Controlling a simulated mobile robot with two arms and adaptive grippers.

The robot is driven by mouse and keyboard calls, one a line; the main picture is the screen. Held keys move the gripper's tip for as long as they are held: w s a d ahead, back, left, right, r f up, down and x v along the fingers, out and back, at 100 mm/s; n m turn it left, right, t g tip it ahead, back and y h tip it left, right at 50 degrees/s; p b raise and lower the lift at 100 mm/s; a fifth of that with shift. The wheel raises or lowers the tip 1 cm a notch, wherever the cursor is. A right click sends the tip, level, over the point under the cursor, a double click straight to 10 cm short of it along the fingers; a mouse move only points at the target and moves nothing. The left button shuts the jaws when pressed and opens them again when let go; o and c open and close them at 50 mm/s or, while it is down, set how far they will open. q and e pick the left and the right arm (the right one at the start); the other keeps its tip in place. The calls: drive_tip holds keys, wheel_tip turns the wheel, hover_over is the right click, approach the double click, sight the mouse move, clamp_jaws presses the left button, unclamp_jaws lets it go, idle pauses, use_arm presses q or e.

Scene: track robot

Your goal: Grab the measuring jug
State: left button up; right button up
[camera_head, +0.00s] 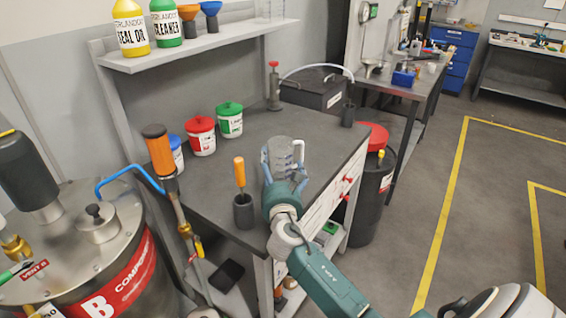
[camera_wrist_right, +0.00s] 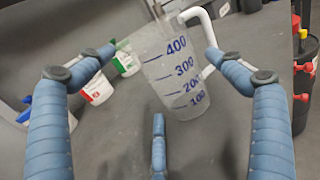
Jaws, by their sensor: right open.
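The measuring jug (camera_head: 284,152) is a clear, see-through vessel with a white handle on its right side. It stands on the dark workbench top (camera_head: 320,137). In the right wrist view the jug (camera_wrist_right: 178,75) shows blue marks from 100 to 400, with the handle at upper right. My right gripper (camera_head: 284,172) is at the near side of the jug, open. In the wrist view its blue fingers (camera_wrist_right: 158,75) spread to the left and right of the jug, with a third finger low in front. I cannot tell whether any finger touches it. My left gripper is not in view.
A dark cup with an orange-handled tool (camera_head: 243,208) stands left of my right gripper. Red-lidded (camera_head: 202,138) and green-lidded (camera_head: 230,121) tubs stand farther back. A black box (camera_head: 317,88) is at the bench's far end.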

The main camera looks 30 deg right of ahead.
drive_tip(key=x, duration=0.4)
drive_tip(key=shift+w, duration=0.2)
drive_tip(key=shift+s, duration=0.1)
drive_tip(key=c, duration=1)
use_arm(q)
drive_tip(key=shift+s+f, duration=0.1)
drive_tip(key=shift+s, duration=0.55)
